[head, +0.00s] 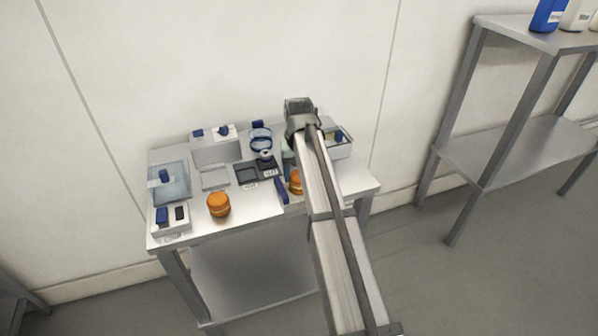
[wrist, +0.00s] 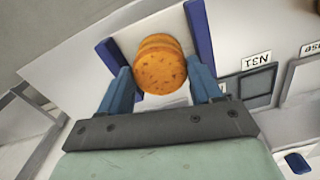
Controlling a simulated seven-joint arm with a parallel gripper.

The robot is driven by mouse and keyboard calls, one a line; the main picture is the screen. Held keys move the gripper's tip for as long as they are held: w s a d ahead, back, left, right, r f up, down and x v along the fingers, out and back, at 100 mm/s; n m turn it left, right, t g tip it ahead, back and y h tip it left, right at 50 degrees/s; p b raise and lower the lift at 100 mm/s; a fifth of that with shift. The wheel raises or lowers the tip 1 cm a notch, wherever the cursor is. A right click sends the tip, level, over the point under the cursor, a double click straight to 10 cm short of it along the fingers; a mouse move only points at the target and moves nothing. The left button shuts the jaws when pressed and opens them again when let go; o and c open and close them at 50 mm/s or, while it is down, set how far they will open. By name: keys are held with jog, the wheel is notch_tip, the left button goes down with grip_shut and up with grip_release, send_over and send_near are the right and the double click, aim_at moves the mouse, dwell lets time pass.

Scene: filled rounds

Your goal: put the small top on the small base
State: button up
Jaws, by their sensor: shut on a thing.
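A larger-looking orange round (head: 218,204) stands apart near the table's front left edge. I cannot tell a separate small base.
The white table (head: 245,211) has bare room between the two orange things. Dark labelled trays (head: 245,175) lie just behind. A light blue clear box (head: 170,184), a white switch box (head: 171,220) and a grey box (head: 215,152) stand left and back. A shelf (head: 510,140) stands at right.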

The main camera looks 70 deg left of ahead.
jog(key=shift+f, duration=0.25)
jog(key=o, duration=0.8)
jog(key=shift+o, duration=0.6)
jog(key=shift+r, duration=0.15)
jog(key=shift+r, duration=3.35)
